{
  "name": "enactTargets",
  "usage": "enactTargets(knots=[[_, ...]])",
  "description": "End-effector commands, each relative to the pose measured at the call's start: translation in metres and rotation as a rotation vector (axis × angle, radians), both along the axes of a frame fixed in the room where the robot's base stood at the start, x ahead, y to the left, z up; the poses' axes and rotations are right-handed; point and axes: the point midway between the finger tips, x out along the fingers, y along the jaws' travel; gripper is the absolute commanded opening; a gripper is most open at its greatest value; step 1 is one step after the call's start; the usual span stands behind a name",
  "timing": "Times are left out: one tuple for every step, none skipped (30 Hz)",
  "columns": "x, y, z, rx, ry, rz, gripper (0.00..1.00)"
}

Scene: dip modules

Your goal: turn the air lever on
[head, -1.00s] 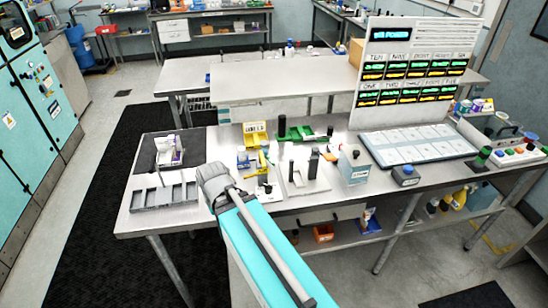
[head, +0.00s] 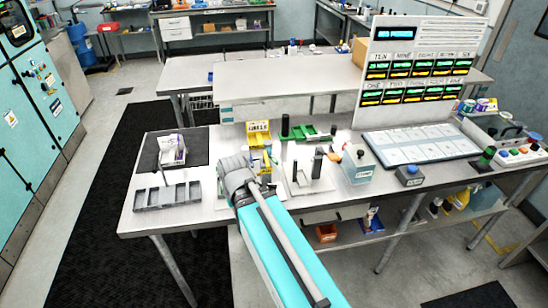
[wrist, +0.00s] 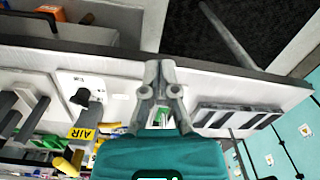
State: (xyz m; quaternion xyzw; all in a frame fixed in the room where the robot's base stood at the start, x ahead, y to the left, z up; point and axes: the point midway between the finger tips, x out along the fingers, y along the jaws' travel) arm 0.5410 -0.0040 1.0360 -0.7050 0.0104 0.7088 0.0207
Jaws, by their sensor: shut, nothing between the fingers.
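The air lever shows in the wrist view as a black knob (wrist: 80,97) on a white plate (wrist: 112,88), beside a yellow AIR label (wrist: 82,133). My gripper (wrist: 160,68) is in the middle of the wrist view, with its fingers together and empty. It appears to the right of the plate and knob there, apart from the knob; the height between them is unclear. In the head view my own arm covers most of the lever's place, and my gripper's fingers are hidden.
A grey slotted rack (head: 167,195) stands at the bench's left front, with a dark mat (head: 185,150) behind it. Yellow (head: 258,135) and green (head: 300,133) fixtures stand behind the arm. A blue-grey box (head: 357,165) and a white panel (head: 420,145) are to the right.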

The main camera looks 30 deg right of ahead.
Motion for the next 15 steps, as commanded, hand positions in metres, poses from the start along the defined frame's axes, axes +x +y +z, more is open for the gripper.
enactTargets(knots=[[0.004, -0.004, 0.003, 0.009, 0.003, -0.029, 0.00], [0.007, -0.009, 0.005, 0.016, 0.005, -0.053, 0.00], [0.010, -0.014, 0.007, 0.027, 0.009, -0.089, 0.00], [0.013, -0.017, 0.009, 0.037, 0.012, -0.116, 0.00], [0.015, -0.021, 0.011, 0.047, 0.016, -0.148, 0.00], [0.020, -0.026, 0.014, 0.062, 0.023, -0.193, 0.00], [0.023, -0.030, 0.016, 0.075, 0.028, -0.231, 0.00], [0.026, -0.035, 0.018, 0.087, 0.034, -0.270, 0.00], [0.031, -0.042, 0.022, 0.107, 0.043, -0.326, 0.00], [0.035, -0.047, 0.025, 0.121, 0.050, -0.370, 0.00], [0.038, -0.053, 0.028, 0.137, 0.057, -0.415, 0.00], [0.043, -0.061, 0.032, 0.158, 0.068, -0.477, 0.00], [0.047, -0.067, 0.035, 0.175, 0.077, -0.524, 0.00], [0.051, -0.074, 0.038, 0.191, 0.086, -0.571, 0.00], [0.055, -0.083, 0.043, 0.212, 0.099, -0.633, 0.00]])
